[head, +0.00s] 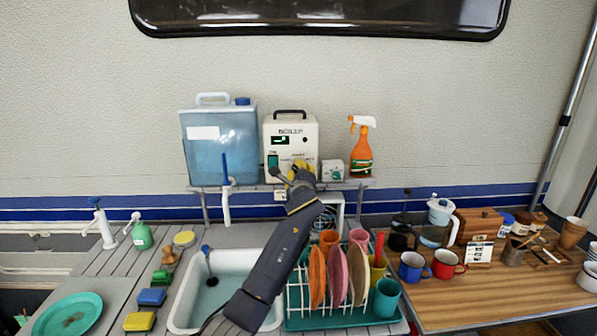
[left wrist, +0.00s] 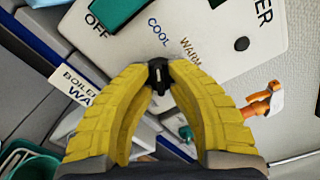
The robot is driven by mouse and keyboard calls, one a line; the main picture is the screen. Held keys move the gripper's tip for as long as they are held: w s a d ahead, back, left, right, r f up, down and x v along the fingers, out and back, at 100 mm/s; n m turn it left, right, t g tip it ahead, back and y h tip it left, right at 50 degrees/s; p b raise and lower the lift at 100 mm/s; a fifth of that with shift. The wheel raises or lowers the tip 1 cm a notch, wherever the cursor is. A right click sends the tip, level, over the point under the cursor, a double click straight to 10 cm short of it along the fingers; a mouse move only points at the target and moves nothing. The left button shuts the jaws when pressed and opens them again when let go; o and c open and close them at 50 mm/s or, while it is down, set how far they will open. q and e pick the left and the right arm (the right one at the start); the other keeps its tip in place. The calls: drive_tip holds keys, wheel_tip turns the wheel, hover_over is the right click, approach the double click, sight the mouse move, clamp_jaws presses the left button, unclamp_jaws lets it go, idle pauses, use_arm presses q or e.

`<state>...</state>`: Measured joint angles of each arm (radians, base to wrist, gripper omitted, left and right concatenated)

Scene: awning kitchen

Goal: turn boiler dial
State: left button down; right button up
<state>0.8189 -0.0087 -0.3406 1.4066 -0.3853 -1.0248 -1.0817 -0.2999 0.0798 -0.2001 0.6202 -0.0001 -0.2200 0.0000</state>
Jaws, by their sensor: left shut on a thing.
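The boiler (head: 291,135) is a white box with a black handle, standing on the shelf behind the sink. Its front has a dark display, a green switch and the words OFF, COOL and WARM, which show large in the left wrist view (left wrist: 165,35). My left gripper (head: 300,172) reaches up to the lower right of the boiler's front. In the left wrist view its yellow fingers (left wrist: 158,75) close around the small black dial (left wrist: 158,75), whose marker is a pale line. The fingers hide part of the dial's surroundings. My right gripper is not in view.
A blue water tank (head: 218,150) stands left of the boiler; a small white box (head: 332,171) and an orange spray bottle (head: 361,150) stand right. Below are a tap (head: 226,190), a sink (head: 185,305) and a dish rack (head: 300,322) with plates and cups.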

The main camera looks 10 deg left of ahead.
use_arm(q)
drive_tip(key=shift+a+r, duration=0.25)
drive_tip(key=shift+r, duration=0.15)
drive_tip(key=c, duration=1.3)
unclamp_jaws()
drive_tip(key=shift+f, duration=0.1)
drive_tip(key=o, duration=0.4)
drive_tip(key=shift+d+f, duration=0.1)
drive_tip(key=shift+f, duration=0.1)
drive_tip(key=shift+c, duration=0.2)
drive_tip(key=v, duration=1.2)
